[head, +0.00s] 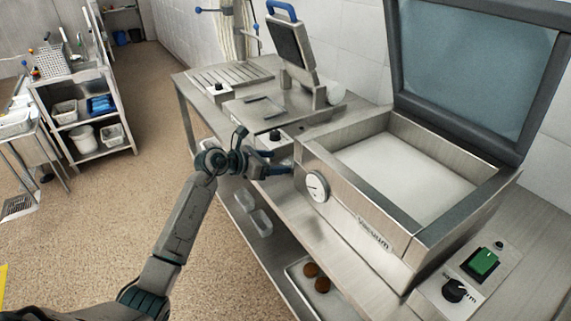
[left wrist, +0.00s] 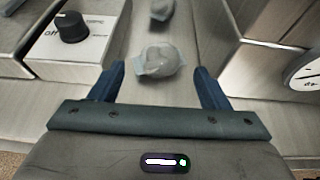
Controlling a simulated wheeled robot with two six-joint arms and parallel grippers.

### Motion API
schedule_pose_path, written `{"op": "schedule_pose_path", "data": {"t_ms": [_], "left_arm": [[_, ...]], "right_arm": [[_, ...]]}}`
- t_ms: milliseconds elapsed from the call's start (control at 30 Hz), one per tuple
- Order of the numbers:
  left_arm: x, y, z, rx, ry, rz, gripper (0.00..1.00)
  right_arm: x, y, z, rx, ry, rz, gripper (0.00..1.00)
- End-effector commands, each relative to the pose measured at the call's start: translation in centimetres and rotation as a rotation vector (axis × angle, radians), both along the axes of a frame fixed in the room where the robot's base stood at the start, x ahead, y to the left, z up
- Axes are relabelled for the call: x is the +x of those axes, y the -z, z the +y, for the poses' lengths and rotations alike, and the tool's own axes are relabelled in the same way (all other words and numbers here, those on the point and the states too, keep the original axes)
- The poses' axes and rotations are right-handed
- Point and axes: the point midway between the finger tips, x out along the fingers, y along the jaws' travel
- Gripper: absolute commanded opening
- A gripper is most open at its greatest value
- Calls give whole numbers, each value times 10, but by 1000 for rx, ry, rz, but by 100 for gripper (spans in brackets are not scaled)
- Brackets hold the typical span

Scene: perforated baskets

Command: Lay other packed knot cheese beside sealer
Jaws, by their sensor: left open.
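In the left wrist view a packed knot cheese (left wrist: 157,61), a pale lump in clear wrap, lies on the steel table between the spread fingers of my left gripper (left wrist: 160,72). A second packed knot cheese (left wrist: 162,9) lies farther off, cut by the top edge. My left gripper is open, with no visible contact on the near cheese. In the head view the left gripper (head: 287,170) is beside the front left corner of the vacuum sealer (head: 330,205), whose lid is up. I cannot make out the cheeses in the head view. My right gripper is not in view.
A machine with a blue handle (head: 293,50) stands at the back left; its knob box (left wrist: 75,40) is left of the cheeses. The sealer's dial (head: 317,187) is close on the right. A tray (head: 301,286) with brown pieces sits below; a green switch (head: 484,262) is at right.

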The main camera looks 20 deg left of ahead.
Motion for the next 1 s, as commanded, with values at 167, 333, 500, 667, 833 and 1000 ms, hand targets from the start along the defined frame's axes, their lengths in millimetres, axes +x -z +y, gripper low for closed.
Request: {"op": "schedule_pose_path", "data": {"t_ms": [167, 333, 500, 667, 833, 1000], "left_arm": [[-28, -12, 21, 6, 0, -1, 70], [-42, -21, 32, 2, 0, -1, 70], [-48, -25, 36, 1, 0, 1, 70], [-49, -25, 36, -1, 1, 1, 70], [-49, -25, 36, -1, 1, 1, 70], [-49, -25, 36, -3, 0, 0, 70]], "right_arm": [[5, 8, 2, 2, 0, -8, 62], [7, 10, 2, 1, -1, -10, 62], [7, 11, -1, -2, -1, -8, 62], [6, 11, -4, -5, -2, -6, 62], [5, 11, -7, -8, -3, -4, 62], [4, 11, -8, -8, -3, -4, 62]]}}
